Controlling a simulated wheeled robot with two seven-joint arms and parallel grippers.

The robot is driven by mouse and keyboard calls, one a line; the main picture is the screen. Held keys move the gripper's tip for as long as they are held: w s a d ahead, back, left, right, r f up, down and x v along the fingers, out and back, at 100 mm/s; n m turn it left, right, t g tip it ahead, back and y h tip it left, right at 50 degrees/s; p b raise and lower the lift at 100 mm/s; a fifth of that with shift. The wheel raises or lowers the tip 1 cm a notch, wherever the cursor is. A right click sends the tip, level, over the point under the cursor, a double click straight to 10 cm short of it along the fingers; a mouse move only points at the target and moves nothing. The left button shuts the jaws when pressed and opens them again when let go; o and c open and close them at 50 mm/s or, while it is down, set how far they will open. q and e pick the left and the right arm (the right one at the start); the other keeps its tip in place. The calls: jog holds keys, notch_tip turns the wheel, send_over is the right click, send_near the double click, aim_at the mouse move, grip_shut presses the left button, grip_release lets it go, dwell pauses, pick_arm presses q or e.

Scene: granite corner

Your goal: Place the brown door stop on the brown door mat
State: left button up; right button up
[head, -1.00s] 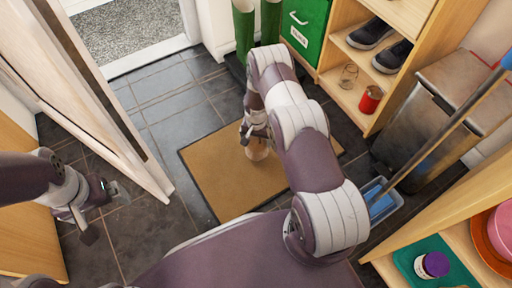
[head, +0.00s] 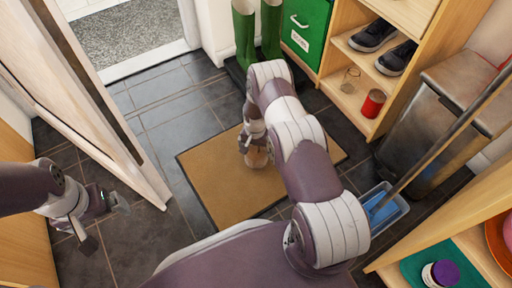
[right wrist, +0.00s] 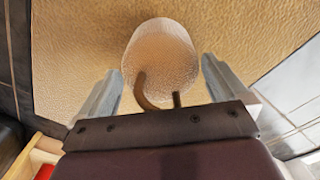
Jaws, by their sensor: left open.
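The brown door stop (right wrist: 162,50) is a tan, rounded block with a curved dark handle. In the right wrist view it stands out against the brown door mat (right wrist: 70,60). In the head view the door stop (head: 258,158) is over the middle of the mat (head: 215,185), partly hidden by my right gripper (head: 249,148). It appears to rest on the mat. My right gripper's fingers (right wrist: 160,66) are spread, one on each side of the door stop, with the handle toward the palm. My left gripper (head: 105,220) is open and empty above the tiles at the left.
An open door (head: 110,110) stands between my left gripper and the mat. A shoe shelf (head: 350,100) with a red can (head: 372,103), green boots (head: 245,35), a metal bin (head: 425,130) and a blue dustpan (head: 382,208) surround the mat's far and right sides.

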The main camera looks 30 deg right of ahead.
notch_tip(320, 180, up, 12)
jog(key=p, duration=0.6)
jog(key=shift+w+a+p, duration=0.1)
jog(key=shift+p, duration=0.25)
notch_tip(320, 180, up, 12)
jog(key=f+n, duration=0.1)
jog(key=n, duration=0.1)
send_over(250, 154)
jog(key=s+a+r+n+t, duration=0.1)
jog(key=s+a+r+n, duration=0.1)
jog(key=s+r, duration=0.3)
jog(key=s+a+r+n, duration=0.1)
jog(key=s+a+r, duration=0.15)
jog(key=r, duration=0.55)
jog(key=s+a+r+n, duration=0.1)
jog(key=s+r+n, duration=0.2)
jog(key=s, duration=0.8)
notch_tip(250, 154, up, 2)
jog(key=shift+s+a+r+t, duration=0.1)
jog(key=shift+s+a+t, duration=0.05)
jog(key=shift+a+t, duration=0.15)
